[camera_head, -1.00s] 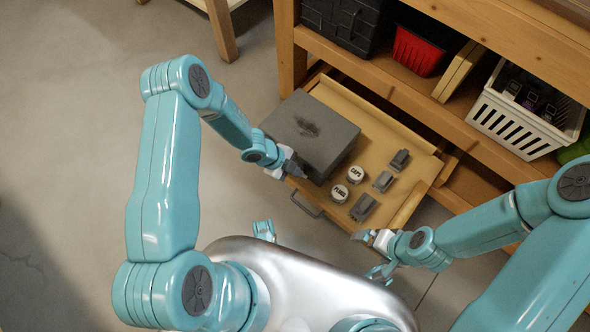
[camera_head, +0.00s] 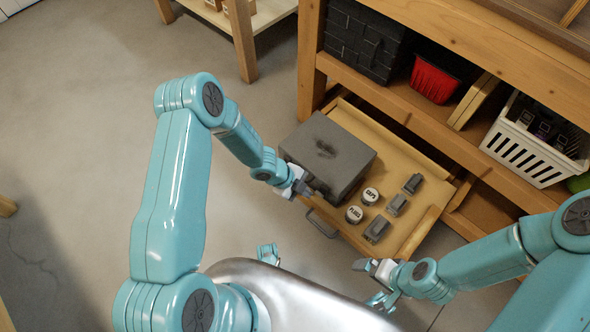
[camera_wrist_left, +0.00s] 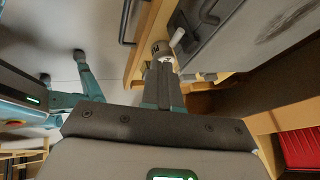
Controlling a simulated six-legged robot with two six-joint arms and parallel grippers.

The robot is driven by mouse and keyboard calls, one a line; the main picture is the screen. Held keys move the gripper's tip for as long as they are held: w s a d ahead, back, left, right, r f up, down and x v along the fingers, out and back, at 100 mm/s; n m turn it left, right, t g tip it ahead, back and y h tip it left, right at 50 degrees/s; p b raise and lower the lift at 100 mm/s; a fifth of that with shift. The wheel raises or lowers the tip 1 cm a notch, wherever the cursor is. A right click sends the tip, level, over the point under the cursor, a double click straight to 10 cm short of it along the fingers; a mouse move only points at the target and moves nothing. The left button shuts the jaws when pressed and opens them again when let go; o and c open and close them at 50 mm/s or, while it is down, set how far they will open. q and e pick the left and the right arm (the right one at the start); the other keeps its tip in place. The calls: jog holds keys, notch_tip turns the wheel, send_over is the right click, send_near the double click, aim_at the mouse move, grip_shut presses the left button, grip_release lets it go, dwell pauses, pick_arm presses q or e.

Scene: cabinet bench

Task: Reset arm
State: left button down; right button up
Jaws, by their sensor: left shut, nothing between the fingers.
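My left gripper (camera_head: 306,188) is shut and empty at the front-left side of a grey box (camera_head: 328,150) with a dark smudge on top. The box stands in the open drawer (camera_head: 404,143). In the left wrist view the shut fingers (camera_wrist_left: 163,85) point towards the drawer front, with a grey metal surface at the upper right. I cannot tell whether the fingers touch the box. My right gripper (camera_head: 368,268) hangs in front of the drawer's near right corner, small in the picture. Its finger gap is unclear.
Two white-topped round tins (camera_head: 362,205) and several small grey blocks (camera_head: 396,204) lie right of the box. The drawer handle (camera_head: 322,224) sticks out in front. A red bin (camera_head: 434,80) and a white basket (camera_head: 530,148) stand on the shelf. The floor at left is clear.

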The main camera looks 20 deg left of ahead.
pick_arm(q)
notch_tip(320, 180, up, 10)
jog(key=f+p, duration=0.1)
jog(key=p, duration=0.4)
jog(key=s+d+r+n+g+y, duration=0.1)
jog(key=s+n, duration=0.8)
jog(key=n, duration=0.2)
jog(key=s+d+r+n+g+y, duration=0.1)
jog(key=s+d+r+n, duration=0.1)
jog(key=s+n, duration=0.7)
notch_tip(320, 180, up, 20)
jog(key=w+n+p, duration=0.1)
jog(key=n+p, duration=0.1)
jog(key=p, duration=1.9)
jog(key=shift+a+r, duration=0.15)
jog(key=shift+a, duration=0.25)
jog(key=shift+w+d, duration=0.1)
jog(key=shift+d, duration=0.05)
